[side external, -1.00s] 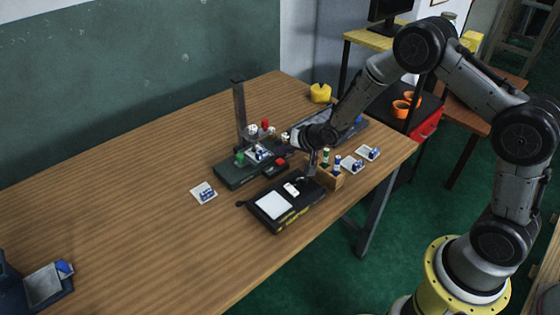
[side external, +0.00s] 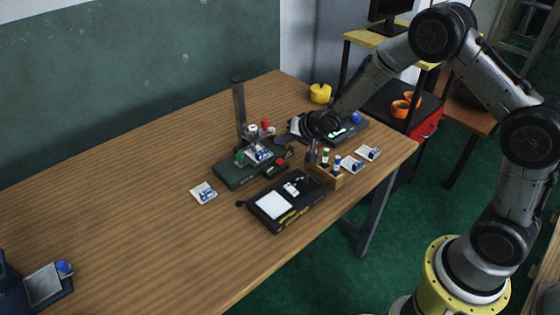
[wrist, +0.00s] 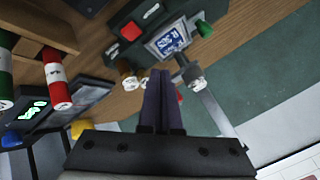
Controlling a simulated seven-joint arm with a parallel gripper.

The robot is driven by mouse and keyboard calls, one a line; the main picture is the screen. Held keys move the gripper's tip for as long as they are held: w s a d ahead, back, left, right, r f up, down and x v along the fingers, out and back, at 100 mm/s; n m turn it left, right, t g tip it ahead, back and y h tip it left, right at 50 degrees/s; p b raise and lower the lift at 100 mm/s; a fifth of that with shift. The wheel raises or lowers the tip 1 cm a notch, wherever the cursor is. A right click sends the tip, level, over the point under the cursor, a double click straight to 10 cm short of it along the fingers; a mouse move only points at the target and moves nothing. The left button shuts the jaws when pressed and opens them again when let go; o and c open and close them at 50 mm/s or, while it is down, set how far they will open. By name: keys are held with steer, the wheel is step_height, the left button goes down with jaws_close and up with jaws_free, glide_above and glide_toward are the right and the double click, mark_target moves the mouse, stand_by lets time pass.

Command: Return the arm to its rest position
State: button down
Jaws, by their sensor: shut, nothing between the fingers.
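My gripper (wrist: 162,102) shows in the wrist view with its two dark fingers pressed together and nothing between them. In the side view my gripper (side external: 287,141) is partly hidden by my wrist, above the table beside the dark green tower base (side external: 232,175). The tower's upright post (side external: 239,105) stands on that base. A white and blue film tile (side external: 258,153) sits on the tower; the tile also shows in the wrist view (wrist: 170,40), beyond the fingertips.
A black case (side external: 301,207) with a white pad lies in front of the tower. A wooden holder (side external: 328,177) with upright vials stands right of it. Loose tiles lie at the right (side external: 368,152) and left (side external: 203,193). A yellow object (side external: 320,92) is at the back. The table's left half is mostly clear.

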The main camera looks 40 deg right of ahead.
step_height(320, 180, up, 17)
steer(key=t, duration=0.3)
steer(key=s+d+r+h, duration=0.1)
steer(key=s+r, duration=0.9)
steer(key=r, duration=0.1)
steer(key=s+r+n+g, duration=0.1)
steer(key=s+n+g, duration=0.15)
steer(key=s, duration=1.35)
steer(key=s+f+n+g, duration=0.4)
steer(key=s+f, duration=0.4)
steer(key=s, duration=0.4)
steer(key=shift+a+f+n, duration=0.15)
steer(key=shift+a+n, duration=0.15)
steer(key=shift+n, duration=0.35)
